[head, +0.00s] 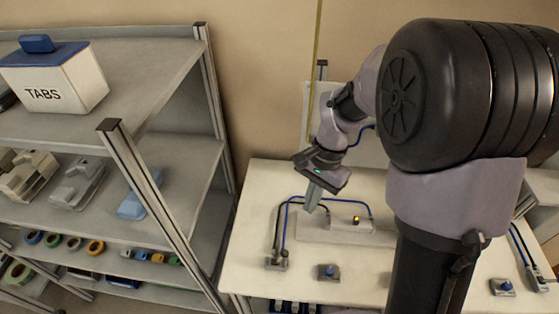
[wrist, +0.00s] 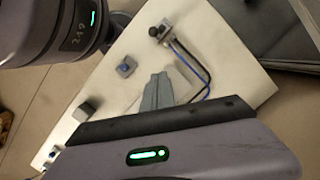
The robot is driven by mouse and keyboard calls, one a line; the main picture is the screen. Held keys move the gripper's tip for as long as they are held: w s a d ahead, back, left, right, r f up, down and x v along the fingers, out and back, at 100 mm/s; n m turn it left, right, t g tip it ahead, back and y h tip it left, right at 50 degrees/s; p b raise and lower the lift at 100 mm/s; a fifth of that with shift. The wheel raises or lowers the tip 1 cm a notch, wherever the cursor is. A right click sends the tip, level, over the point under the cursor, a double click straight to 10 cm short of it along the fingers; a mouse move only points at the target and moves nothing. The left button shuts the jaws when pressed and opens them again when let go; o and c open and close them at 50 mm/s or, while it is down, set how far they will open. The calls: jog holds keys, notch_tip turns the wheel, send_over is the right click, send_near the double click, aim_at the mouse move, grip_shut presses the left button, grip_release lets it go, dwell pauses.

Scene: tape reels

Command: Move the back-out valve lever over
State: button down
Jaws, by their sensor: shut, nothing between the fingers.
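A small grey valve-like block (head: 276,262) with black and blue lines stands at the bench's front left, apart from my gripper. It appears to be the block with a dark knob or lever (wrist: 160,30) in the wrist view. No label shows, so I cannot tell whether this is the back-out valve, or its lever's position.
A grey block (wrist: 85,111) shows in the wrist view. A shelf rack (head: 160,195) is on the left. My arm hides much of the bench's right side.

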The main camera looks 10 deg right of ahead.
jog(key=shift+d+f, duration=0.1)
jog(key=shift+f, duration=0.4)
jog(key=b, duration=0.3)
send_near(281, 257)
jog(key=w+d+f, duration=0.3)
jog(key=d+f, duration=0.2)
jog(key=s+a, duration=0.2)
jog(key=a, duration=0.1)
jog(key=shift+s+a+f+b, duration=0.1)
jog(key=shift+a+f+b, duration=0.1)
jog(key=shift+f+b, duration=0.2)
jog(key=shift+r, duration=0.15)
